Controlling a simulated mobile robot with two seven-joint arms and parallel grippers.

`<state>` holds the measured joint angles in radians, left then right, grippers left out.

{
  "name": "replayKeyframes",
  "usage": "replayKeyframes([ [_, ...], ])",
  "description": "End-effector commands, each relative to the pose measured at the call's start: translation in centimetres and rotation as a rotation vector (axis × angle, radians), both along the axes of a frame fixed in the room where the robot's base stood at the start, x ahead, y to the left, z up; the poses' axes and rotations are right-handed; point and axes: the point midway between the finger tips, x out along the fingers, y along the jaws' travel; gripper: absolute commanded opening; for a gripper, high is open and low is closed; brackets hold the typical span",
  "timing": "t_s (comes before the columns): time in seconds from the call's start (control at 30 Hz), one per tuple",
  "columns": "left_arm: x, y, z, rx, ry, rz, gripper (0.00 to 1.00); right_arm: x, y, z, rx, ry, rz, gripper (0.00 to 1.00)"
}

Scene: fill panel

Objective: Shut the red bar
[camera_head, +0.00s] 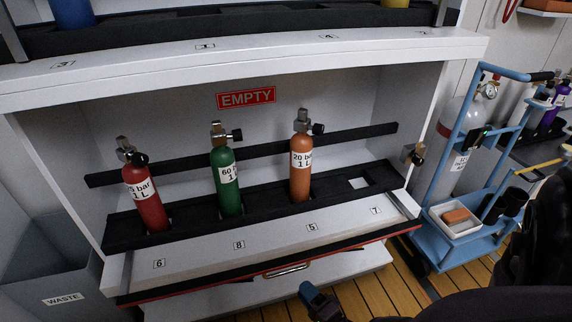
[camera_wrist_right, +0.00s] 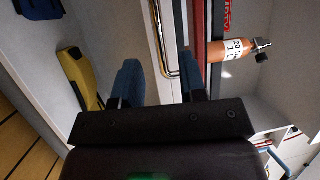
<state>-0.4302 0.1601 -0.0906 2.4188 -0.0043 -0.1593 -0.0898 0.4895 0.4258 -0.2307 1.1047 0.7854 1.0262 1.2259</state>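The red bar (camera_head: 215,283) runs along the front edge of the lower cylinder shelf, below the number labels. A silver handle (camera_head: 287,271) is at its middle. In the right wrist view the red bar (camera_wrist_right: 199,45) is a thin strip beside the silver handle (camera_wrist_right: 164,40). My right gripper (camera_head: 312,291) is just below and in front of the handle; its blue fingers are apart in the wrist view (camera_wrist_right: 160,72), and the handle's end shows between them. I cannot tell whether they touch it. My left gripper is not in view.
Red (camera_head: 146,200), green (camera_head: 227,182) and orange (camera_head: 301,170) cylinders stand in the black rack (camera_head: 262,206) behind the bar. One slot at the right is empty. A blue trolley (camera_head: 440,225) stands at the right, a waste bin (camera_head: 40,285) at the left.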

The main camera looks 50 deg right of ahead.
Motion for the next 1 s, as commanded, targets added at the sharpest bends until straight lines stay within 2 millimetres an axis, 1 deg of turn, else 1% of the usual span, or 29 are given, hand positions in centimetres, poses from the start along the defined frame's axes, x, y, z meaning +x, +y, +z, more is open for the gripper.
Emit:
replayKeyframes([
  [0.03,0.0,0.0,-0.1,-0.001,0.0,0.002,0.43,0.9,-0.2,0.1,-0.001,-0.002,0.0,0.39],
  [0.2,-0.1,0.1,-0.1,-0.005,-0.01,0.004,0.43,3.8,-0.6,0.4,-0.002,-0.001,0.001,0.39],
  [0.3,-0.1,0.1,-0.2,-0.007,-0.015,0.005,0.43,5.3,-0.8,0.7,-0.001,0.001,0.001,0.39],
  [0.43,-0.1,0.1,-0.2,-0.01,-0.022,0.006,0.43,6.7,-1.1,0.9,-0.002,0.001,0.001,0.39],
  [0.6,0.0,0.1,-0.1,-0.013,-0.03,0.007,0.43,7.6,-1.2,1.0,-0.002,0.002,0.001,0.39],
  [0.9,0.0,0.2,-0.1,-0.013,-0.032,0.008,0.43,7.8,-1.2,1.1,-0.002,0.001,0.0,0.39],
  [0.93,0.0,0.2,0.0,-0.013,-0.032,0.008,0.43,7.8,-1.2,1.1,-0.002,0.001,0.0,0.35],
  [1.0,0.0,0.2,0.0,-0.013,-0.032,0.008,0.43,7.8,-1.2,1.1,-0.002,0.001,0.0,0.25],
])
